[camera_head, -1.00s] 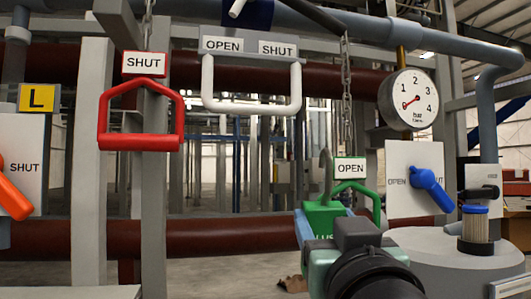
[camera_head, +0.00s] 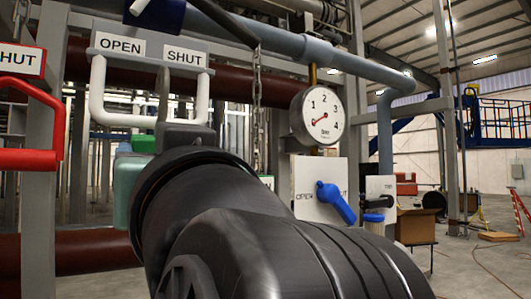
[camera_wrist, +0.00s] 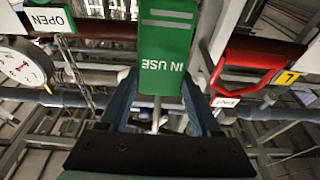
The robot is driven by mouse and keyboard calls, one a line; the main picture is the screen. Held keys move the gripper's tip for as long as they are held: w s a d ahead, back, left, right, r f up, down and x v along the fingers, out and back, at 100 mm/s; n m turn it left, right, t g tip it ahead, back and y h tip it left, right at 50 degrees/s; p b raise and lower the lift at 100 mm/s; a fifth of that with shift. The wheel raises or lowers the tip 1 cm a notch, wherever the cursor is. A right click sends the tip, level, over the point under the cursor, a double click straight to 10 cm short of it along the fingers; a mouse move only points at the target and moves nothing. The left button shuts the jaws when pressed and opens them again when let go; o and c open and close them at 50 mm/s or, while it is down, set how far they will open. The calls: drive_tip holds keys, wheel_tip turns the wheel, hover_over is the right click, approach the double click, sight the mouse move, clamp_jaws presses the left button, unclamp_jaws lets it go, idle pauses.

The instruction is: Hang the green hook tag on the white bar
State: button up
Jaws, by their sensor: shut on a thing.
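The green tag (camera_wrist: 163,55), marked IN USE, is held between the blue fingers of my gripper (camera_wrist: 158,88) in the wrist view. In the head view only a small green part of the tag (camera_head: 143,143) shows; my wrist and gripper body hide the rest. Its grey hook (camera_head: 164,90) rises above my gripper. The white bar (camera_head: 112,120) is a U-shaped bar under a grey plate with OPEN and SHUT labels. The hook overlaps the right part of the bar in the picture. I cannot tell whether it touches the bar or is in front of it.
A red handle (camera_head: 30,158) under a SHUT label is at the left. A chain (camera_head: 256,100), a pressure gauge (camera_head: 317,115) and a blue lever (camera_head: 335,200) on a white panel are at the right. A grey pipe (camera_head: 300,45) runs above.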

drive_tip(key=w+a+f+b, duration=0.1)
drive_tip(key=w+a+f, duration=0.1)
drive_tip(key=w+a, duration=0.2)
drive_tip(key=shift+w+f, duration=0.35)
drive_tip(key=shift+w, duration=0.8)
drive_tip(key=shift+a, duration=0.1)
idle(0.3)
drive_tip(key=o, duration=1.5)
drive_tip(key=shift+f, duration=0.1)
